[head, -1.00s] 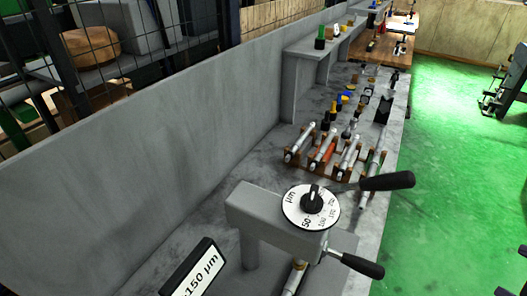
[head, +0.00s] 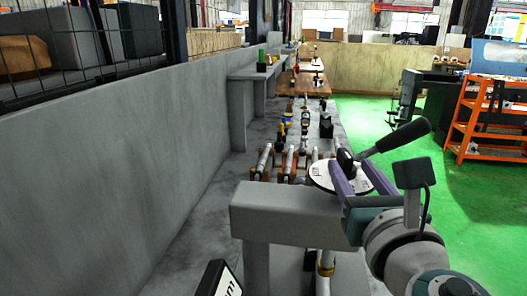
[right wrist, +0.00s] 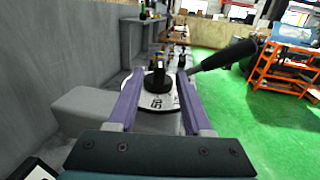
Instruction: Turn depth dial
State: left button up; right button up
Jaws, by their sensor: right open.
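The depth dial is a white marked disc (head: 322,176) with a black knob (head: 345,157) on top, on a grey block-shaped housing (head: 285,208). The right wrist view shows the knob (right wrist: 158,82) upright and the disc's "50" mark facing me. My right gripper (head: 351,166) is open, its two purple fingers reaching over the disc. In the right wrist view the fingers (right wrist: 158,76) stand on either side of the knob, with gaps visible. Part of the disc is hidden by the fingers. My left gripper is not in view.
A black-handled lever (head: 400,138) sticks out to the right beside the dial. A dark-framed display (head: 222,282) is at the lower edge. Tools lie in wooden racks (head: 285,178) behind, along a grey wall (head: 110,170). Green floor and an orange shelf cart (head: 480,115) are to the right.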

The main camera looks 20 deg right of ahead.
aim_at(349, 165)
jog(key=x, duration=0.4)
jog(key=shift+w+d, duration=0.1)
jog(key=shift+w, duration=0.05)
grip_shut()
dwell(0.5)
